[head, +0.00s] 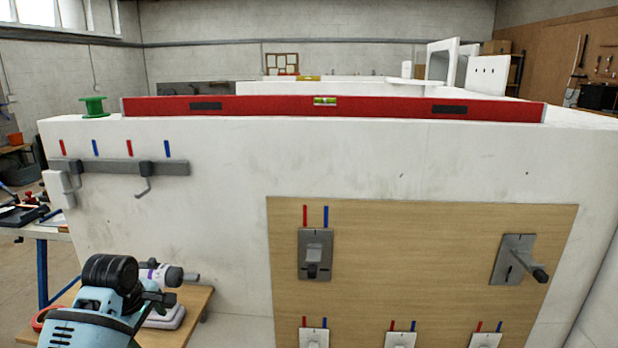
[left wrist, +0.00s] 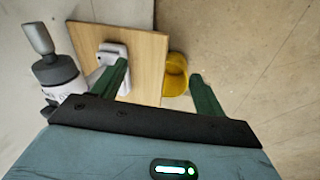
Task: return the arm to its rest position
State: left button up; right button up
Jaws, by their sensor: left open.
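My left arm comes in at the lower left of the head view, light blue with a black joint. Its gripper (head: 152,302) is low, in front of a small wooden table, and mostly hidden by the arm. In the left wrist view, the two green fingers of the left gripper (left wrist: 159,72) are spread apart with nothing between them. The wooden tabletop (left wrist: 148,50) lies beyond them. My right gripper is in neither view.
A yellow round container (left wrist: 177,75) shows beside the tabletop. A white wall block (head: 200,220) with a wooden panel (head: 400,265) stands ahead.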

pick_arm(q)
jog(key=s+d+f+m+t, duration=0.1)
jog(key=s+d+f+m, duration=0.2)
jog(key=f, duration=0.4)
jog(key=s+d+f+m+t, duration=0.1)
jog(key=s+f+m, duration=0.2)
jog(key=s+f, duration=0.3)
jog(key=s+d+f+m+t, duration=0.1)
jog(key=s+d+f+m, duration=0.15)
jog(key=f, duration=0.55)
jog(key=s+d+f+m+t+h, duration=0.1)
jog(key=s+d+m, duration=0.2)
jog(key=s, duration=0.8)
jog(key=s+d+f+m+t+h, duration=0.1)
jog(key=s+d+m, duration=0.3)
jog(key=s, duration=0.7)
jog(key=shift+d+f+m+t, duration=0.3)
jog(key=shift+f+m+t, duration=0.3)
jog(key=shift+m, duration=0.45)
jog(key=shift+c, duration=0.4)
